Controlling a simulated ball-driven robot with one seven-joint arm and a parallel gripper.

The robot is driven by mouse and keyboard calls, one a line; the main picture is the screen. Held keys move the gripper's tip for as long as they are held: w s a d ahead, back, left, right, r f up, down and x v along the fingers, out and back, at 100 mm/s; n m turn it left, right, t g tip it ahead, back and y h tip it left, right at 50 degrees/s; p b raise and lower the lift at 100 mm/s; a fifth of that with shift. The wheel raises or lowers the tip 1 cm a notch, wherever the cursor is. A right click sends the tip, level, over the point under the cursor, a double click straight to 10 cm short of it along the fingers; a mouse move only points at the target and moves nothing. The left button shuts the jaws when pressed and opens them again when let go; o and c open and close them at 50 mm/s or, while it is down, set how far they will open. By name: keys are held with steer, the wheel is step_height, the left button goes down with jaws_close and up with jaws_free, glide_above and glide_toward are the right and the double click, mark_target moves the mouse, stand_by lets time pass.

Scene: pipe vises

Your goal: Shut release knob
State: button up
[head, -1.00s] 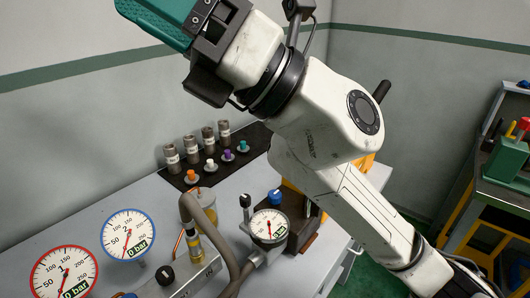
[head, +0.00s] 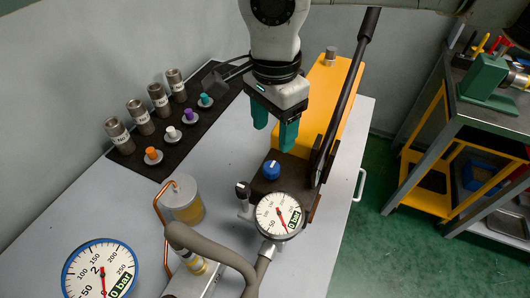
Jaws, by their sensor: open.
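A round blue knob (head: 271,170), which looks like the release knob, sits on the dark block at the front of the yellow hand pump (head: 326,105). Whether it is turned shut cannot be told. My gripper (head: 275,130) has two teal fingers, apart and empty. It hangs pointing down, above and slightly behind the knob in the head view, not touching it. A small black-topped valve (head: 243,188) stands left of the pump gauge (head: 279,215), which reads 0 bar.
The pump's long black lever (head: 345,95) rises just right of my gripper. Left, a black mat (head: 190,130) holds several metal cylinders and coloured plugs. A hose (head: 210,240), a glass reservoir (head: 183,203) and a blue-rimmed gauge (head: 100,272) stand in front.

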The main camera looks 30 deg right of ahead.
mark_target(271, 167)
step_height(271, 167, down, 10)
steer(key=shift+a+p, duration=0.1)
steer(key=shift+p, duration=0.5)
steer(key=c, duration=1)
